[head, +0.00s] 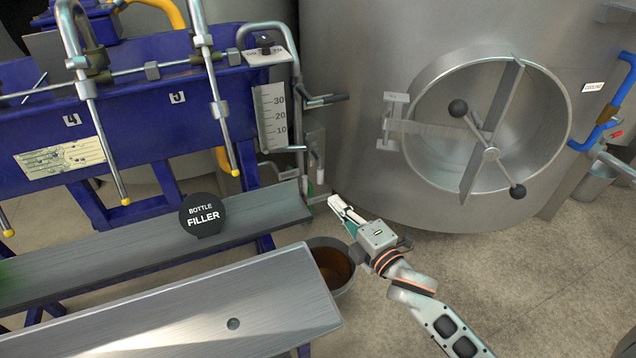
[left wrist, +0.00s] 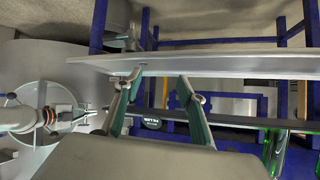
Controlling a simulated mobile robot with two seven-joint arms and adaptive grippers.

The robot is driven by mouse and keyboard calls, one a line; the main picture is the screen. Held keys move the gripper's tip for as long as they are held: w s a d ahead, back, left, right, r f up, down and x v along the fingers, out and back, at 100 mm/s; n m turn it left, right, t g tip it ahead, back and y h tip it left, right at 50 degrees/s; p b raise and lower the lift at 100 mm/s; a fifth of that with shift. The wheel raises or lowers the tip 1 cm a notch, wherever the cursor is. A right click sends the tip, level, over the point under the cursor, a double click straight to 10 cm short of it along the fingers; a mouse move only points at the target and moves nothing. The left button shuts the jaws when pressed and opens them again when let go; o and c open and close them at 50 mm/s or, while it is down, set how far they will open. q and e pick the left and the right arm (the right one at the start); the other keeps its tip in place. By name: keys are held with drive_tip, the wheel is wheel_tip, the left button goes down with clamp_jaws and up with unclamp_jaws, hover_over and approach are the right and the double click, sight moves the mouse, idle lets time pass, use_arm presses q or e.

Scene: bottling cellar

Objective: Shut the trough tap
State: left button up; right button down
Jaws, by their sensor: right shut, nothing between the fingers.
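A tap with a dark lever (head: 325,99) sits on the steel pipe beside the scale, at the right end of the blue bottle filler. The lever lies about level, pointing right. I cannot tell for sure that this is the trough tap. The grey trough (head: 130,250) runs below the filler spouts. My right gripper (head: 342,212) is shut and empty, just right of the trough's end and well below the lever, apart from it. It also shows in the left wrist view (left wrist: 92,112). My left gripper (left wrist: 160,80) is open and empty, its fingers near a long pale board.
A bucket (head: 333,258) of brown liquid stands on the floor below my right gripper. A slanted metal board (head: 190,310) fills the front left. A steel tank (head: 370,60) with a round hatch (head: 545,110) stands behind. Green bottle glass (left wrist: 276,150) shows in the left wrist view.

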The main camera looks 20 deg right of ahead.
use_arm(q)
drive_tip(key=shift+w+d+r+b, duration=0.3)
drive_tip(key=shift+d+r+b, duration=0.05)
drive_tip(key=shift+d+b, duration=0.2)
drive_tip(key=shift+w+d+r+b, duration=0.3)
drive_tip(key=shift+d+b, duration=0.1)
drive_tip(key=shift+d, duration=0.1)
use_arm(e)
drive_tip(key=w+a, duration=0.1)
drive_tip(key=w, duration=0.8)
drive_tip(key=shift+w+a, duration=0.4)
use_arm(q)
drive_tip(key=shift+s+f, duration=0.1)
drive_tip(key=shift+s, duration=0.05)
drive_tip(key=shift+a, duration=0.15)
use_arm(e)
drive_tip(key=shift+d, duration=0.1)
